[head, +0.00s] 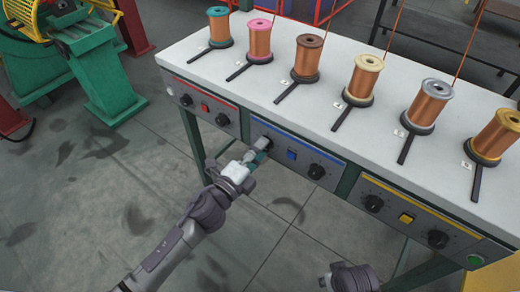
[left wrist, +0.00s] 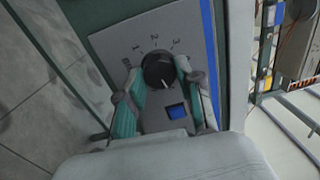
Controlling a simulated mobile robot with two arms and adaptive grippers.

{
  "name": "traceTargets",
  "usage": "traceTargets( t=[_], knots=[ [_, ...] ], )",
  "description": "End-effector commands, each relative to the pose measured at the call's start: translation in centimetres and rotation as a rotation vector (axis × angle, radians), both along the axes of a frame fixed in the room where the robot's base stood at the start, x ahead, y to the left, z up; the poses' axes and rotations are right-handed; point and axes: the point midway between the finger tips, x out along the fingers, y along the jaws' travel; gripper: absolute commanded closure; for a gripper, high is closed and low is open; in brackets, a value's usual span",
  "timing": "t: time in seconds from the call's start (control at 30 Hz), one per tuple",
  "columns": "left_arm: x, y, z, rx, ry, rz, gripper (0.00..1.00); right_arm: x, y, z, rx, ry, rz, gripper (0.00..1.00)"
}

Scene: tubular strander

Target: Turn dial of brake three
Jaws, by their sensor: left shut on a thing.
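The black dial (left wrist: 158,69) sits on a grey panel with marks 0 to 3 around it, and a blue button (left wrist: 177,111) is beside it. In the head view it is the left dial (head: 266,143) of the blue-edged panel, partly covered by my gripper. My left gripper (head: 260,153) is shut on this dial. In the left wrist view its teal-padded fingers (left wrist: 154,90) stand on both sides of the knob. I cannot tell for sure which mark the dial points to. My right gripper is out of view.
The blue-edged panel's other dial (head: 317,171) is to the right. A red-edged panel (head: 203,106) and a yellow-edged panel (head: 405,218) flank it. Several copper spools with black levers stand on the white table (head: 265,100) above. The floor in front is clear.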

Motion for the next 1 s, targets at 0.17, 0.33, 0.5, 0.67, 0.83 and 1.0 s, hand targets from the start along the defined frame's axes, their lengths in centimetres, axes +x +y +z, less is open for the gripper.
traceTargets(
  t=[0.17, 0.33, 0.5, 0.67, 0.83, 1.0],
  knots=[
    [-0.1, -0.1, -0.1, 0.002, 0.001, -0.003, 0.99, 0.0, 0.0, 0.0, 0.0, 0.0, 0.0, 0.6],
    [-0.1, -0.1, -0.2, 0.001, 0.002, -0.003, 0.99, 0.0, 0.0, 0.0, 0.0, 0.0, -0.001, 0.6],
    [-0.1, -0.1, -0.1, 0.0, 0.002, -0.002, 0.39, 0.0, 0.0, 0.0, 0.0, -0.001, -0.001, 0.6],
    [0.0, 0.0, -0.1, 0.0, 0.001, -0.001, 0.39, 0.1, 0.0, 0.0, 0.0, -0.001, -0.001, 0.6],
    [-0.2, 0.1, -0.1, 0.0, 0.001, -0.001, 0.39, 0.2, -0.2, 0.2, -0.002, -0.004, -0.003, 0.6],
    [-2.0, 1.4, -0.3, 0.001, 0.003, 0.0, 0.39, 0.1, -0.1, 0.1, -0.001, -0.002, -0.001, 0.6]
  ],
)
